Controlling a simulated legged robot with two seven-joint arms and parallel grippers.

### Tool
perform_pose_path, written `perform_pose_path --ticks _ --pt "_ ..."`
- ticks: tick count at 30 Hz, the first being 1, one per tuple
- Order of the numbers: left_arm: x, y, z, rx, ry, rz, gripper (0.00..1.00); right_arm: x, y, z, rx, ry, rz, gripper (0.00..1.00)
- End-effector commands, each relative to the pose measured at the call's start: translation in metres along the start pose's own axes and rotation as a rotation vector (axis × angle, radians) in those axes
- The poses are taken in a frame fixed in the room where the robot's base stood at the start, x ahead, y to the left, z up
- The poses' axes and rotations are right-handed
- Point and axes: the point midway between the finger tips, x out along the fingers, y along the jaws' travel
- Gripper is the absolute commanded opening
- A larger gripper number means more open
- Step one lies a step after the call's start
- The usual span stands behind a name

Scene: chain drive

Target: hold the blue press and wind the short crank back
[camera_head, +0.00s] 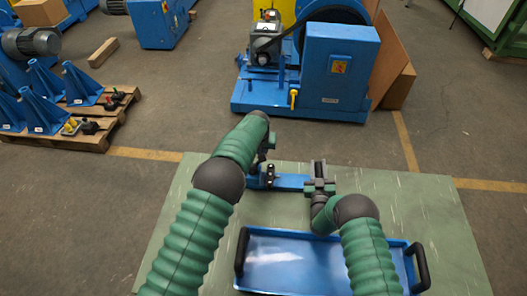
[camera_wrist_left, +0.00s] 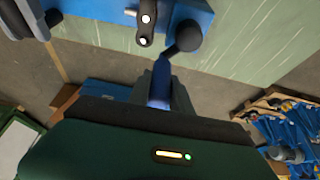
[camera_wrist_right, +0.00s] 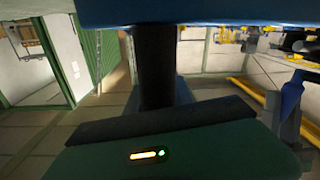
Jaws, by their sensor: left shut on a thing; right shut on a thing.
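A blue chain-drive body (camera_head: 291,182) lies on the green table top in the head view. My left gripper (camera_head: 266,152) is above its left end. In the left wrist view my left gripper (camera_wrist_left: 160,92) is shut on a blue handle, which looks like the blue press (camera_wrist_left: 160,82), beside a dark ball-ended arm (camera_wrist_left: 184,38). My right gripper (camera_head: 318,186) is at the body's right end. In the right wrist view it is shut on a dark upright post (camera_wrist_right: 155,65) under a blue part (camera_wrist_right: 200,12). I cannot tell whether this post is the short crank's handle.
A blue tray (camera_head: 290,238) with black handles lies nearer on the table (camera_head: 440,215). Table to the right is clear. Beyond it on the floor stand a blue machine (camera_head: 340,75), cardboard boxes (camera_head: 392,60) and a wooden pallet (camera_head: 90,135) with blue stands.

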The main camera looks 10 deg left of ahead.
Motion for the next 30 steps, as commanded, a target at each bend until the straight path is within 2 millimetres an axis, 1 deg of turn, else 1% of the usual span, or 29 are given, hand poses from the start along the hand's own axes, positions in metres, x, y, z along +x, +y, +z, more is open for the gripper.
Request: perform_pose_path --ticks 3,12,18,24,30 --pt "0.001 -0.005 -0.004 -0.097 0.005 -0.043 0.00 0.000 0.001 0.001 -0.003 -0.002 0.001 0.00" --pt "0.003 -0.018 -0.008 -0.353 0.004 -0.147 0.00 -0.001 0.001 0.001 -0.003 -0.002 0.001 0.00" --pt "0.003 -0.026 -0.010 -0.491 0.005 -0.203 0.00 -0.001 0.001 0.001 -0.003 -0.002 0.001 0.00" --pt "0.004 -0.031 -0.010 -0.587 0.003 -0.242 0.00 -0.001 0.001 0.001 -0.003 -0.002 0.000 0.00" --pt "0.003 -0.034 -0.010 -0.636 0.004 -0.263 0.00 -0.001 0.001 0.001 -0.004 -0.001 0.000 0.00"
